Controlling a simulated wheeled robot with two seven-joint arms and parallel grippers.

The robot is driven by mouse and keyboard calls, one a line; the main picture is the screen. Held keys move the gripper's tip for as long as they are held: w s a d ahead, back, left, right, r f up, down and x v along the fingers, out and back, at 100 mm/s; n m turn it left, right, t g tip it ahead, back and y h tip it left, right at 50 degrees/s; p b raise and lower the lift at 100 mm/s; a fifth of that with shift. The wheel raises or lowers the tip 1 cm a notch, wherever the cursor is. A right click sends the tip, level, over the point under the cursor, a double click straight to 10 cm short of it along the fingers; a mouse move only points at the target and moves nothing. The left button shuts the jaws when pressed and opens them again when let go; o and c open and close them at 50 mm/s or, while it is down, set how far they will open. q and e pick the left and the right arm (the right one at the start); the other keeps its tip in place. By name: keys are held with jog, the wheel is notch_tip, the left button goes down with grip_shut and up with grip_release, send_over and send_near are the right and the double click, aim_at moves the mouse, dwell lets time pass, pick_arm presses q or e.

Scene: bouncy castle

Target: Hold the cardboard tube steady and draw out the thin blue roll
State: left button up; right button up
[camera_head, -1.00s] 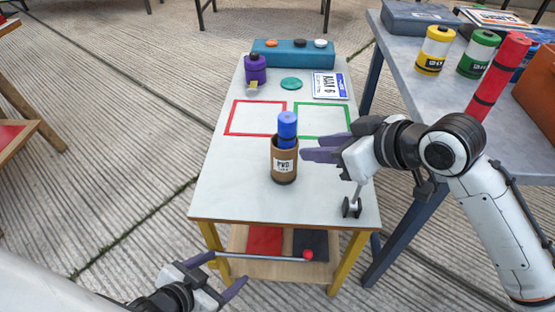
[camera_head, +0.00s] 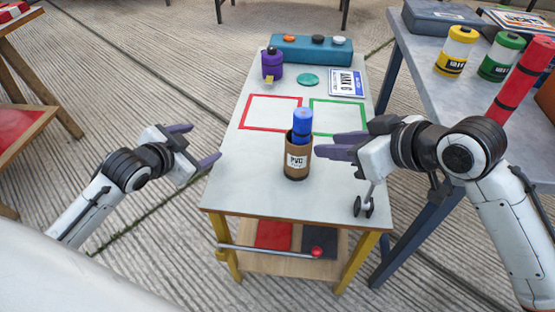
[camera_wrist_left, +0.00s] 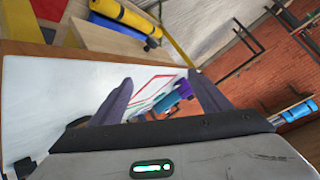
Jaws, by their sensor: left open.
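A brown cardboard tube (camera_head: 297,165) with a white "PVC" label stands upright on the white-topped table. The thin blue roll (camera_head: 302,121) sticks up out of its top; its lower part is hidden inside. My left gripper (camera_head: 205,143) is open and empty, off the table's left edge and apart from the tube. Its spread fingers also show in the left wrist view (camera_wrist_left: 160,76), with nothing between them. My right gripper (camera_head: 318,146) is just right of the tube, fingertips pointing at it. Its fingers overlap in view, so I cannot tell their opening or whether they touch.
Red (camera_head: 244,112) and green (camera_head: 365,118) outlined squares lie behind the tube. The table's left front is bare.

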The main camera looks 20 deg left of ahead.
aim_at(288, 159)
pick_arm(q)
jog(key=d+h, duration=0.1)
jog(key=d, duration=0.2)
jog(key=w+d+h, duration=0.1)
jog(key=d, duration=0.2)
jog(key=d+h, duration=0.1)
jog(key=d, duration=0.3)
jog(key=shift+w+f+h, duration=0.2)
jog(key=shift+f+h, duration=0.05)
jog(key=shift+h, duration=0.15)
jog(key=d+h, duration=0.1)
jog(key=d, duration=0.2)
jog(key=d+r+h, duration=0.1)
jog(key=d, duration=0.2)
jog(key=d+h, duration=0.2)
jog(key=d, duration=0.2)
jog(key=shift+w+r+m, duration=0.1)
jog(key=shift+r+m, duration=0.2)
jog(key=shift+w+d, duration=0.1)
jog(key=shift+d, duration=0.1)
jog(key=x, duration=1)
jog(key=shift+r, duration=0.1)
